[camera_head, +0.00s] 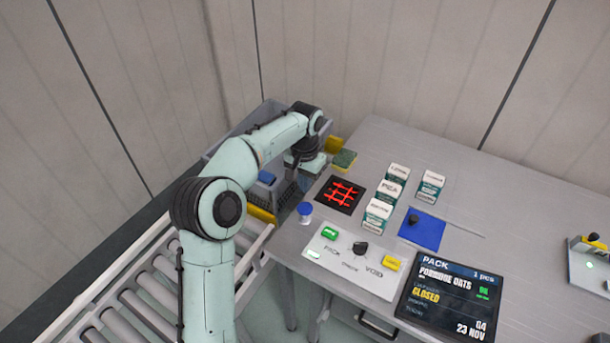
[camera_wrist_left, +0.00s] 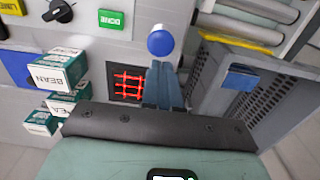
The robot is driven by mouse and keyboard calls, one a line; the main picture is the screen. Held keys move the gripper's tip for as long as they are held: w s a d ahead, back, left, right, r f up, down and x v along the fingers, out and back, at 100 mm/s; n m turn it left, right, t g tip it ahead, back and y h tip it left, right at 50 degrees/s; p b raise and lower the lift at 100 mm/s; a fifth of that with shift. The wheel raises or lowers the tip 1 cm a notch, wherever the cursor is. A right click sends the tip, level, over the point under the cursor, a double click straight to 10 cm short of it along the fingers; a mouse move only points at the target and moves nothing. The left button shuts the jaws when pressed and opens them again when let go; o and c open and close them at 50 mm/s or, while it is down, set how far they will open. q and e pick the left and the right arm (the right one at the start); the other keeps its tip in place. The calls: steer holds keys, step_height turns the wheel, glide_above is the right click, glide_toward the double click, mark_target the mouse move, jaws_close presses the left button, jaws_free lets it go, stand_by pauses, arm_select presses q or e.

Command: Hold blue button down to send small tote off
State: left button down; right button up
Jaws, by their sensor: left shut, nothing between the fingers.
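The blue button (camera_head: 305,209) is a round blue cap on a pale base at the table's left edge, beside the roller conveyor. It also shows in the left wrist view (camera_wrist_left: 160,41), just beyond my fingertips. My left gripper (camera_head: 304,187) reaches down over the table edge, shut and empty. Its fingers (camera_wrist_left: 164,66) point toward the button in the wrist view; whether they touch it I cannot tell. A grey slatted tote (camera_wrist_left: 202,78) with a blue item (camera_wrist_left: 240,78) inside stands beside the table, partly hidden by my arm in the head view. My right gripper is not in view.
A panel (camera_head: 352,262) with green and yellow buttons and a black knob lies near the button. A red-grid pad (camera_head: 340,195), small cartons (camera_head: 389,193), a blue mat (camera_head: 422,230) and a display (camera_head: 448,298) occupy the table. Conveyor rollers (camera_head: 150,318) run at left.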

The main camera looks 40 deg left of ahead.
mark_target(305, 207)
arm_select(q)
step_height(305, 207, down, 8)
steer(key=shift+r+b, duration=0.2)
steer(key=shift+b, duration=0.15)
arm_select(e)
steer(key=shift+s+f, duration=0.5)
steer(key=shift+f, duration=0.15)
arm_select(q)
steer(key=shift+f, duration=0.1)
